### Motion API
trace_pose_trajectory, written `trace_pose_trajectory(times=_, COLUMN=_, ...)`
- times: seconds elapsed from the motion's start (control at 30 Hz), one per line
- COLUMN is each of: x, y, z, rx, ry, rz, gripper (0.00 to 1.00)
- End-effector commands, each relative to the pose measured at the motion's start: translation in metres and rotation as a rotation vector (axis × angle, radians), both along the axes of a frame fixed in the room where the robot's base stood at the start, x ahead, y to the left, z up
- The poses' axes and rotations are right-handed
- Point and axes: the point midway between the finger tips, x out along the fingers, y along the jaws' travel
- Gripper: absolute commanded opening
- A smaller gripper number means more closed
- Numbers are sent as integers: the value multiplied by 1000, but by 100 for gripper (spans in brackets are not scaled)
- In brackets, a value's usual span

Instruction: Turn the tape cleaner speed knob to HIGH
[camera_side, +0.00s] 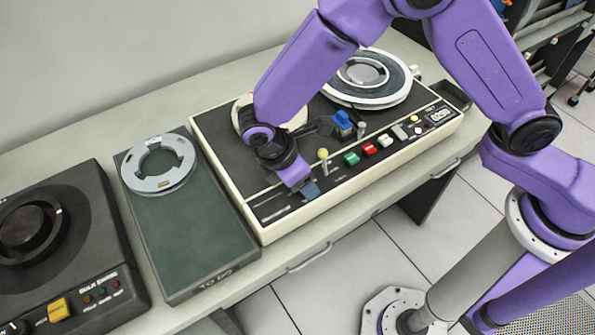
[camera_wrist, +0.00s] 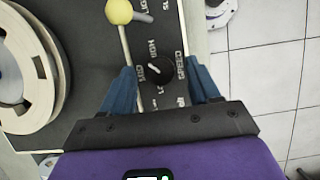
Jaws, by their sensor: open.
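The speed knob (camera_wrist: 156,70) is small, round and black, on the dark panel in the wrist view. The printed words MID, HIGH and SPEED and a partly covered "LO" surround it. Its white pointer mark leans up and left, seemingly between MID and HIGH. My gripper (camera_wrist: 159,64) is open, with one blue finger on each side of the knob and a visible gap to both. In the side view my gripper (camera_side: 310,190) is low over the front edge of the cream-framed tape cleaner (camera_side: 265,235). The knob is hidden there.
A yellow ball lever (camera_side: 323,154) stands close by my gripper. Beyond it are a green button (camera_side: 352,159), a red button (camera_side: 370,149) and a large tape reel (camera_side: 367,80). A green case (camera_side: 205,235) with a grey ring (camera_side: 158,164) lies left.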

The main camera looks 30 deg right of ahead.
Motion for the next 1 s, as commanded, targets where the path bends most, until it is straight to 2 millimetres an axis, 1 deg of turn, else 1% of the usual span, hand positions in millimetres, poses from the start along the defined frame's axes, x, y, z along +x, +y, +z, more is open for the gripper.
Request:
trace_pose_trajectory(times=0.17, x=0, y=6, z=12, rx=3, ry=-2, rz=2, gripper=61)
trace_pose_trajectory(times=0.27, x=1, y=13, z=27, rx=6, ry=-3, rz=0, gripper=61)
trace_pose_trajectory(times=0.6, x=1, y=40, z=93, rx=6, ry=-3, rz=0, gripper=61)
trace_pose_trajectory(times=0.8, x=1, y=55, z=130, rx=5, ry=-2, rz=0, gripper=61)
trace_pose_trajectory(times=1.0, x=1, y=64, z=153, rx=2, ry=-1, rz=0, gripper=61)
